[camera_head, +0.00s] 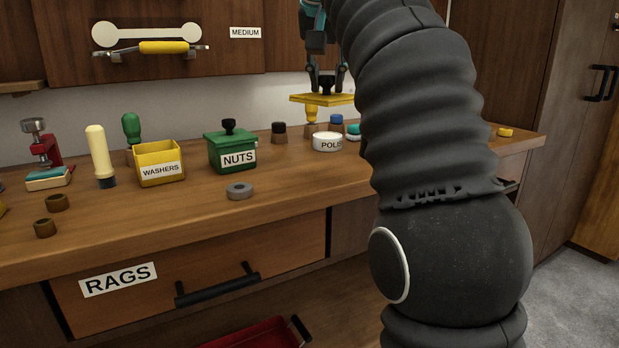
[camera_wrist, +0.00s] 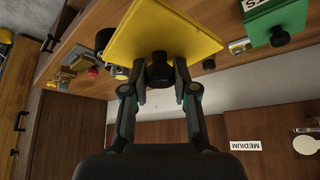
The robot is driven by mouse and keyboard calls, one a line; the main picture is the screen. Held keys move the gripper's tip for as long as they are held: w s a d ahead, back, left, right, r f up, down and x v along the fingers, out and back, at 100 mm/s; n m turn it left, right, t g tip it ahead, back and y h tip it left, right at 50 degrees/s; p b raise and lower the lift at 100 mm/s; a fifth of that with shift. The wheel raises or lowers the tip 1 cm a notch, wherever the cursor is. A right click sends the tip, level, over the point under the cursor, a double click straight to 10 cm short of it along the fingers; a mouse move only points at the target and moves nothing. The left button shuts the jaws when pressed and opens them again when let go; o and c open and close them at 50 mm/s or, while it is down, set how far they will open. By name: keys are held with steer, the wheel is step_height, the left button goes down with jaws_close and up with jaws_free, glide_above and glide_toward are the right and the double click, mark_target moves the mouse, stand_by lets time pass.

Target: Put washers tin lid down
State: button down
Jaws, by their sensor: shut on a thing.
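The washers tin (camera_head: 160,166) is a yellow open box with a WASHERS label, standing without a lid on the workbench. Its yellow lid (camera_head: 322,99) is held in the air above the back right of the bench, roughly level. My gripper (camera_head: 326,84) is shut on the lid's dark knob from above. In the wrist view the yellow lid (camera_wrist: 165,30) fills the top middle, with its black knob (camera_wrist: 160,66) between the fingertips of my gripper (camera_wrist: 160,80). The tin is well to the left of the lid in the head view.
The green NUTS tin (camera_head: 231,151), lid on, stands right of the washers tin. A grey ring (camera_head: 239,191) lies in front of it. The POLISH tin (camera_head: 328,141) and several small items stand below the lid. A cream-handled tool (camera_head: 100,156) stands left of the washers tin.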

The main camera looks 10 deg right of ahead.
steer(key=s+d+f+m+h+b, duration=0.1)
steer(key=s+d+f+m, duration=0.1)
steer(key=s+d+f, duration=0.35)
steer(key=w+a+f, duration=0.1)
steer(key=w+f, duration=0.1)
steer(key=w, duration=0.1)
steer(key=w+a+f, duration=0.2)
steer(key=w, duration=0.2)
steer(key=w+a+f, duration=0.1)
steer(key=w+f, duration=0.1)
steer(key=w, duration=0.2)
steer(key=shift+a+f, duration=0.15)
steer(key=shift+a, duration=0.25)
steer(key=shift+f+b, duration=0.85)
steer(key=shift+f, duration=1.15)
steer(key=shift+f, duration=0.15)
steer(key=c, duration=0.9)
jaws_free()
